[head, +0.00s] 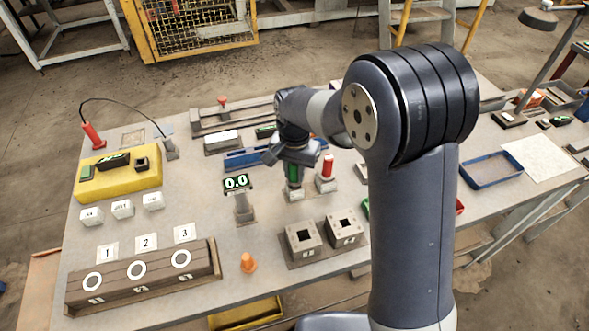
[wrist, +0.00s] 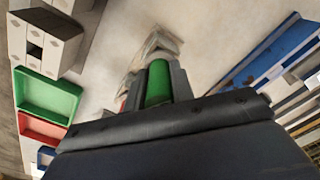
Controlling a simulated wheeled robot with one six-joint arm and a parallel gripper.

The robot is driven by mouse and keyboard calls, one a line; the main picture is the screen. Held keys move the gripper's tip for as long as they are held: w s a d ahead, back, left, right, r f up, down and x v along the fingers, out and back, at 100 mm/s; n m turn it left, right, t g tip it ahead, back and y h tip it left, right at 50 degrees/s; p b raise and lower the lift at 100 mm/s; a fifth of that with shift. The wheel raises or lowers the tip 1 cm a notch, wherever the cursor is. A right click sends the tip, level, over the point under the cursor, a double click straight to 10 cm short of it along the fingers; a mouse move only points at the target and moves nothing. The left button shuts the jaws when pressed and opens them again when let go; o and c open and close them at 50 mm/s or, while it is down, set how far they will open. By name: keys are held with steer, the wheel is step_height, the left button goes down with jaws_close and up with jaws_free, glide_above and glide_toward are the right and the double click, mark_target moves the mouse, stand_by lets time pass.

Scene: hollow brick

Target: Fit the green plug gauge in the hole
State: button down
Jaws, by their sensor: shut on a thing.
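My gripper (head: 293,176) points down at the middle of the table, shut on the green plug gauge (head: 293,172). In the wrist view the green gauge (wrist: 158,82) sits upright between the fingers. A small pale block (head: 295,194) is directly below it; I cannot tell whether the gauge's lower end is in the block or just above it. A red gauge (head: 328,166) stands in a similar block to the right.
Blue rail (head: 245,160) lies behind. Green (wrist: 48,92) and red (wrist: 41,130) trays show in the wrist view.

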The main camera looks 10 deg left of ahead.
steer(key=shift+f, duration=0.35)
stand_by(0.3)
steer(key=c, duration=1.1)
jaws_free()
steer(key=shift+r, duration=0.1)
step_height(320, 180, up, 11)
steer(key=shift+f+b, duration=0.2)
steer(key=shift+b, duration=0.4)
steer(key=shift+f, duration=0.15)
step_height(320, 180, down, 10)
steer(key=shift+f+p, duration=0.25)
steer(key=shift+p, duration=0.25)
steer(key=shift+r, duration=0.3)
